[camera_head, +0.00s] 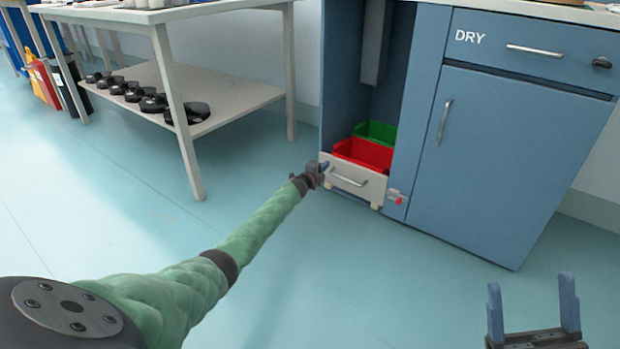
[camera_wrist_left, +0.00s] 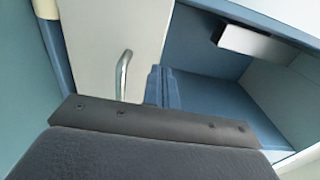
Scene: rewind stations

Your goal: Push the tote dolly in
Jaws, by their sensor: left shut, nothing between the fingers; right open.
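The tote dolly (camera_head: 345,188) has a pale front panel with a silver handle (camera_head: 349,180) and stands low in the open bay of the blue cabinet. It carries a red tote (camera_head: 362,155) with a green tote (camera_head: 377,132) behind it. My left gripper (camera_head: 324,167) is shut and empty at the upper left corner of the front panel; I cannot tell if it touches. In the left wrist view, its blue fingers (camera_wrist_left: 161,88) are beside the pale panel (camera_wrist_left: 105,35) and its handle (camera_wrist_left: 123,74). My right gripper (camera_head: 530,281) is open and empty, away from the dolly.
A small red-tipped fitting (camera_head: 396,198) sits at the cabinet's lower edge, right of the dolly. The cabinet's door (camera_head: 505,150) under the DRY drawer (camera_head: 530,45) is closed. A table (camera_head: 235,95) with black reels on its lower shelf stands left. The floor in front is clear.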

